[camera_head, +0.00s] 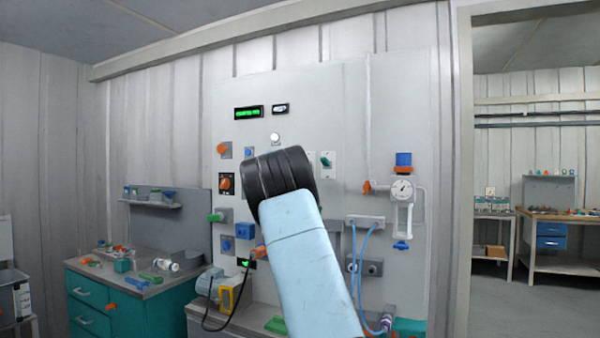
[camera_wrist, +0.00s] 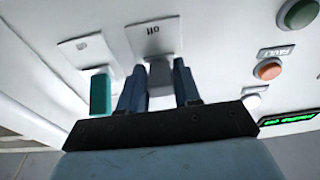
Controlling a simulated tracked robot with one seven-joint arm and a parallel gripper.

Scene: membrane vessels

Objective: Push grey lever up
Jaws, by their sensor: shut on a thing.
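The grey lever (camera_wrist: 160,74) stands out from a white plate (camera_wrist: 153,38) that reads "off", upside down in the wrist view. My gripper (camera_wrist: 159,66) has its two blue fingers on either side of the lever, shut on it. The lever's far end is hidden by the black gripper body. In the head view my arm's black joint covers the gripper and the grey lever.
A teal lever (camera_wrist: 100,94) on its own plate sits close beside the fingers; it also shows in the head view (camera_head: 326,161). Green (camera_wrist: 299,14) and orange (camera_wrist: 268,70) buttons and a green-lit display (camera_wrist: 289,118) lie at the right in the wrist view.

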